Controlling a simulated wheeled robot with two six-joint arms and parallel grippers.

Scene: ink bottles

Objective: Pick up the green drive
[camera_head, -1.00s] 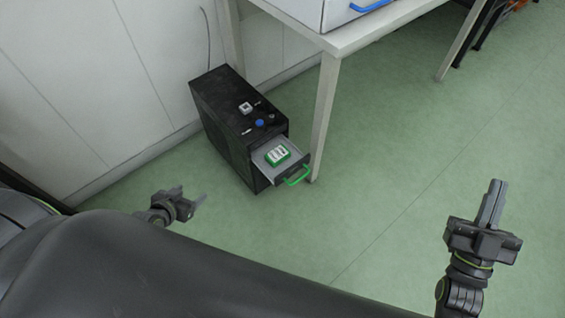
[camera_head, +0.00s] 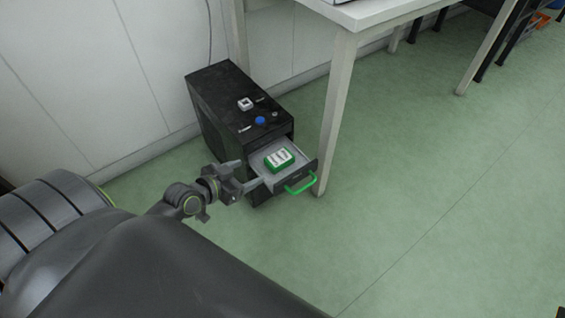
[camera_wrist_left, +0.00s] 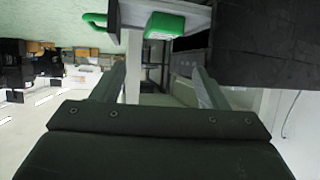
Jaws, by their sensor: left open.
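The green drive (camera_head: 279,158), with a white label on top, lies in the open grey drawer (camera_head: 262,173) of a black cabinet. It also shows at the top of the left wrist view (camera_wrist_left: 165,26), beyond my fingers. My left gripper (camera_head: 250,174) is open and empty, beside the drawer's left side in the head view, apart from the drive. Its two fingers also show spread in the left wrist view (camera_wrist_left: 158,80). My right gripper is out of view.
The black cabinet (camera_head: 222,110) stands on the green floor against a white wall. It has a blue button (camera_head: 260,120) on top. The drawer has a green handle (camera_head: 301,184). A white table leg (camera_head: 335,115) stands close right of the drawer. Floor to the right is clear.

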